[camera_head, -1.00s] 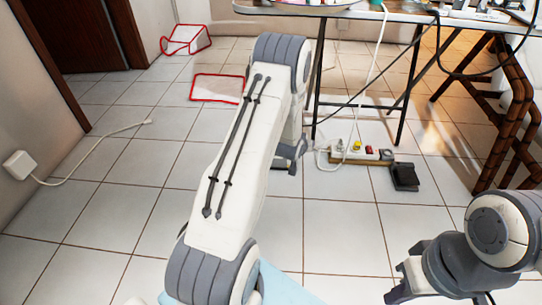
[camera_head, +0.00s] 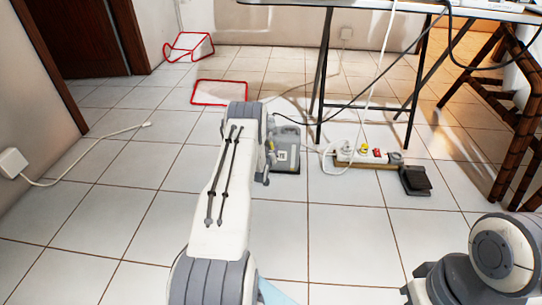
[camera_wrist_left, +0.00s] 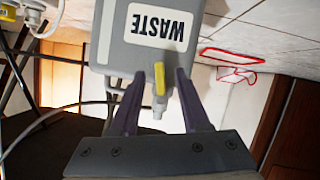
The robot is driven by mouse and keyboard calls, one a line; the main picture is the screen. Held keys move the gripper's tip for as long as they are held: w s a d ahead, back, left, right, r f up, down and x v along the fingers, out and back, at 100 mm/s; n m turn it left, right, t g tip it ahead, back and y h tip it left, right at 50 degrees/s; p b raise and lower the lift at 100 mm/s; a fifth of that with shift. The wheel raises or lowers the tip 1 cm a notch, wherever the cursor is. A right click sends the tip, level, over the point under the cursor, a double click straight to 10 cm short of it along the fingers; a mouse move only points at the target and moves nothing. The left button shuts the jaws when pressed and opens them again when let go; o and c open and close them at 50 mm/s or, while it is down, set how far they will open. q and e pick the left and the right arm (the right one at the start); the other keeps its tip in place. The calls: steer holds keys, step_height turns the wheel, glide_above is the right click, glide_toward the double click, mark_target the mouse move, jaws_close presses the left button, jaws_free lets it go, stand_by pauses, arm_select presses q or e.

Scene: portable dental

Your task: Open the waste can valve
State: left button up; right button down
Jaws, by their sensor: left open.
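The grey waste can (camera_head: 287,158) stands on the floor in the head view, partly hidden behind my left arm. It appears upside down in the left wrist view, with a white WASTE label (camera_wrist_left: 160,27). Its yellow valve handle (camera_wrist_left: 160,82) sits on a grey spout. My left gripper (camera_wrist_left: 158,74) is open, its two dark fingers either side of the valve, with visible gaps to the handle. In the head view that gripper is mostly hidden by my own arm. My right arm is at the bottom right; its gripper is mostly cut off by the frame edge.
A power strip (camera_head: 365,155) with cords and a black pedal (camera_head: 415,181) lie right of the can. A table with thin black legs (camera_head: 323,80) stands behind. Red-outlined items (camera_head: 219,93) lie back left. Open tiled floor is in front.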

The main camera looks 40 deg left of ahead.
arm_select(q)
steer(key=shift+w+a+f, duration=0.25)
steer(key=shift+w, duration=0.4)
jaws_close()
steer(key=shift+r+m, duration=0.1)
steer(key=shift+m, duration=0.2)
steer(key=shift+s+a+y, duration=0.1)
steer(key=shift+a+y, duration=0.05)
steer(key=shift+y, duration=0.15)
jaws_free()
